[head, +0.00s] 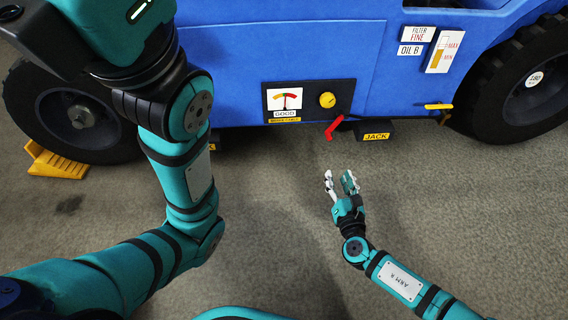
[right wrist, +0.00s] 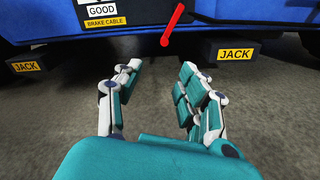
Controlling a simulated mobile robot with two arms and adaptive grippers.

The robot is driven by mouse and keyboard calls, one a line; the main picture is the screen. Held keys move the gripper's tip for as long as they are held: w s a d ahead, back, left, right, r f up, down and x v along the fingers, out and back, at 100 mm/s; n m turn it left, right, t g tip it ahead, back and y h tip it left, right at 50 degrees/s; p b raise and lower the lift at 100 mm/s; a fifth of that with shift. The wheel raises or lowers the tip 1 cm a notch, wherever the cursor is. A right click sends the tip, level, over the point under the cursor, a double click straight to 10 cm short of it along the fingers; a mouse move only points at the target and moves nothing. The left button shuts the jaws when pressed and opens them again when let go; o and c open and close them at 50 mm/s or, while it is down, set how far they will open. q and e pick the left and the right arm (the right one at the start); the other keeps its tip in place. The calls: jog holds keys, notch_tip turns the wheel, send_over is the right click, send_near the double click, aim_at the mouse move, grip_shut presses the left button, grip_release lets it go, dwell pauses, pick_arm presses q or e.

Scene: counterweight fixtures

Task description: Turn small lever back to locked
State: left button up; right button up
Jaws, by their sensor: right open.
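A red lever (head: 334,127) sticks out at the lower edge of the blue vehicle, just right of the gauge panel, and tilts down to the left. It also shows in the right wrist view (right wrist: 173,25), at the top, beyond the fingers. A smaller yellow handle (head: 438,106) lies roughly level near the right wheel; which one the task calls the small lever is not marked. My right gripper (head: 341,180) is open and empty over the floor, in front of the red lever and apart from it. In the right wrist view its spread fingers (right wrist: 152,95) point toward the vehicle.
A gauge panel (head: 309,99) with a yellow knob (head: 327,100) is on the vehicle's side. A black JACK block (head: 375,130) is right of the red lever. A yellow wheel chock (head: 57,162) sits by the left wheel. The floor around my right gripper is clear.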

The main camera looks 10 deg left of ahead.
jog(key=s+a+r+m+g+y+p, duration=0.2)
jog(key=s+a+r+m+y+p, duration=0.2)
jog(key=r, duration=0.6)
jog(key=s+a+r+m+g+y+p, duration=0.1)
jog(key=s+a+r+m+y+p, duration=0.3)
jog(key=s+a+r, duration=0.4)
notch_tip(320, 180, up, 3)
jog(key=shift+f+m+g+p, duration=0.15)
jog(key=shift+m+g+p, duration=0.3)
jog(key=shift+m, duration=0.25)
jog(key=shift+a, duration=0.1)
